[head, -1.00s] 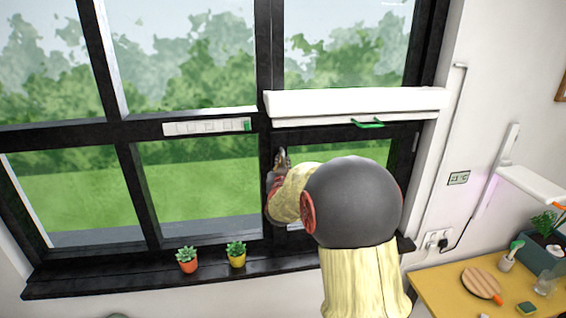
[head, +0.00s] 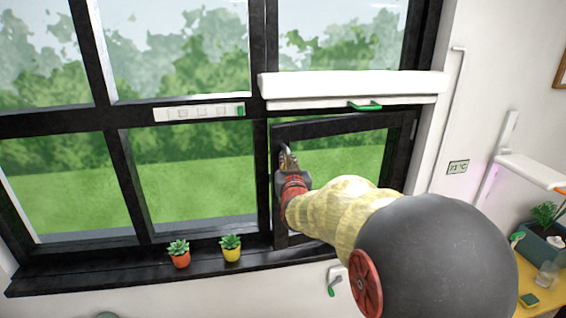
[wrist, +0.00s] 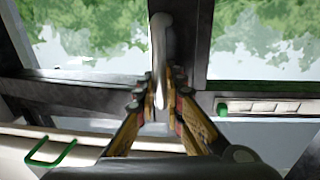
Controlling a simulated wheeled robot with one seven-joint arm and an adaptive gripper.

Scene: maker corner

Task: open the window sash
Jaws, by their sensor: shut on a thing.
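The window sash (head: 345,126) is the black-framed lower right pane in the head view. It stands ajar, swung inward at its left side, with its right side by the wall-side frame. Its grey metal handle (wrist: 160,45) stands upright on the left stile. My gripper (wrist: 162,100) is shut on the handle, one finger on each side of it. In the head view my gripper (head: 288,160) is at the sash's left stile, and my arm hides the lower right part of the sash.
A white blind cassette (head: 350,86) with a green pull (head: 365,105) hangs just above the sash. A vent strip (head: 198,112) is to its left. Two potted plants, orange (head: 180,257) and yellow (head: 232,251), stand on the sill. A yellow desk (head: 528,303) is at right.

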